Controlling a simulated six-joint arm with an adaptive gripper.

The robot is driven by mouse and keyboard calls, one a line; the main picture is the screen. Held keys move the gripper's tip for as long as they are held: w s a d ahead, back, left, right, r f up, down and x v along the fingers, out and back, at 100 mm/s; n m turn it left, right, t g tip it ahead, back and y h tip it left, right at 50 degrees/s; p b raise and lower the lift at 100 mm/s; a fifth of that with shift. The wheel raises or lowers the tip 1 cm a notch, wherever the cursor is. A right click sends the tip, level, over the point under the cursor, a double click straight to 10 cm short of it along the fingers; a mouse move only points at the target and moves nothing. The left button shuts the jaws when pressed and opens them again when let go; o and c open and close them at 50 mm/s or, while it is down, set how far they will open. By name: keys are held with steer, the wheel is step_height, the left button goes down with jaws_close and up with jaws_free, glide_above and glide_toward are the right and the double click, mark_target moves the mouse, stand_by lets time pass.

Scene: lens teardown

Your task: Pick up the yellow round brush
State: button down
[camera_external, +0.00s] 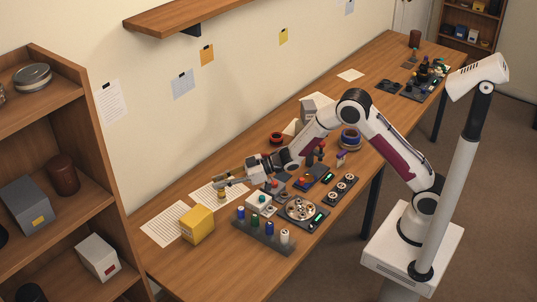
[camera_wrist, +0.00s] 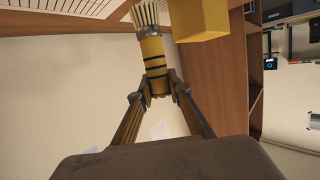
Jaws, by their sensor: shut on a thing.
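The yellow round brush (camera_wrist: 153,58) has a yellow handle with dark bands, a metal collar and pale bristles. In the wrist view it is held between the fingertips of my gripper (camera_wrist: 157,88), which is shut on the handle's end. The bristles point away from the gripper. In the external view my gripper (camera_external: 229,184) is at the left part of the table, and the brush (camera_external: 221,194) shows small just below the fingers. From this view I cannot tell whether the brush touches the paper beneath it.
A yellow box (camera_external: 197,226) stands close by on the table, and also shows in the wrist view (camera_wrist: 201,18). Paper sheets (camera_external: 163,225) lie at the left. A dark rack with several bottles (camera_external: 262,236) and a round tray (camera_external: 300,209) are in front.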

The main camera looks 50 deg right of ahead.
steer(key=shift+r, duration=1.9)
